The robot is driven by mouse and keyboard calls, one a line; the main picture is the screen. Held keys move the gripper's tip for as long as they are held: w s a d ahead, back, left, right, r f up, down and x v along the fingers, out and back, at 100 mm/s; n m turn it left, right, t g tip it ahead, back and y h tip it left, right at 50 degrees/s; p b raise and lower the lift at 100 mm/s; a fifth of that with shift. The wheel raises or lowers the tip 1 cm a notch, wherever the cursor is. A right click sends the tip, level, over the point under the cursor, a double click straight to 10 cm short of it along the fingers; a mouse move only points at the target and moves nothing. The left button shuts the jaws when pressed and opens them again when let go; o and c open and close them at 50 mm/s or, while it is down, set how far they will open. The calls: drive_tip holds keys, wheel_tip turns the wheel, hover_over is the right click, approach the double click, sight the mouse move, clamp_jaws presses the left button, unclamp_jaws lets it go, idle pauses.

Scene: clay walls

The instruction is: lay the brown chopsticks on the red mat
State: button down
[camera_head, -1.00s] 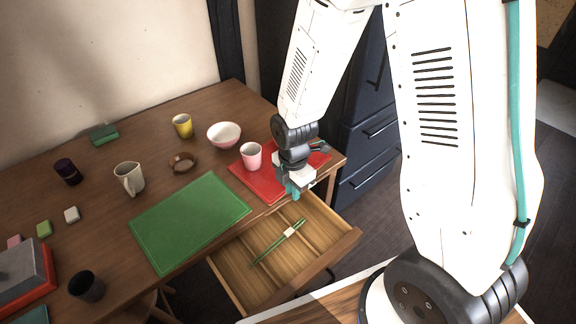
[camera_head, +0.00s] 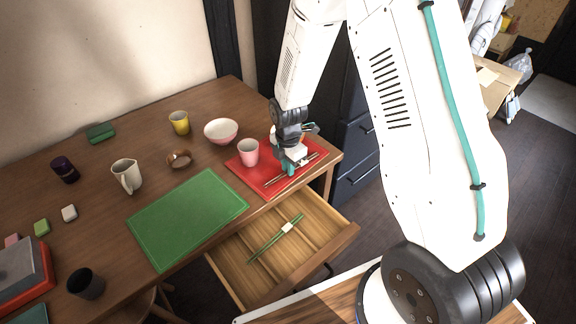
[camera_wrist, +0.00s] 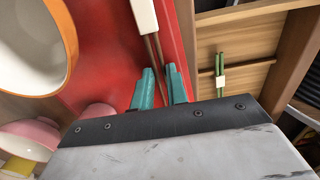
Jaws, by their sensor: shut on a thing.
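The brown chopsticks (camera_head: 276,180) are in my gripper (camera_head: 290,170), over the red mat (camera_head: 249,176) at the table's right end. In the wrist view, my teal fingertips (camera_wrist: 159,88) are shut on the brown sticks (camera_wrist: 154,48), with a white band (camera_wrist: 145,16) beyond them. The chopsticks run roughly along the mat's drawer-side edge, low over it; I cannot tell whether they touch it. The red mat also fills the middle of the wrist view (camera_wrist: 105,45). My wrist hides part of the mat.
A pink cup (camera_head: 248,153) stands on the mat's left part. The open drawer (camera_head: 232,262) holds green chopsticks (camera_head: 268,243). A green mat (camera_head: 187,219) and a pink-white bowl (camera_head: 221,131) are to the left.

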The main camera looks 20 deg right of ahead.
drive_tip(key=c, duration=1.4)
unclamp_jaws()
drive_tip(key=shift+f, duration=0.15)
drive_tip(key=s+r+m, duration=0.2)
drive_tip(key=r, duration=0.8)
drive_tip(key=s+r+m, duration=0.2)
drive_tip(key=r, duration=0.9)
drive_tip(key=shift+s+d+r+m+t, duration=0.2)
drive_tip(key=shift+s+d+r+m, duration=0.3)
drive_tip(key=shift+s+r+m, duration=2.95)
drive_tip(key=shift+s+d+r+m+t, duration=0.2)
drive_tip(key=shift+s+d+r+m, duration=0.5)
drive_tip(key=shift+s+m, duration=3.05)
drive_tip(key=shift+s+d+r+m+t, duration=0.25)
drive_tip(key=shift+s+r+m, duration=1.8)
drive_tip(key=shift+s, duration=3.55)
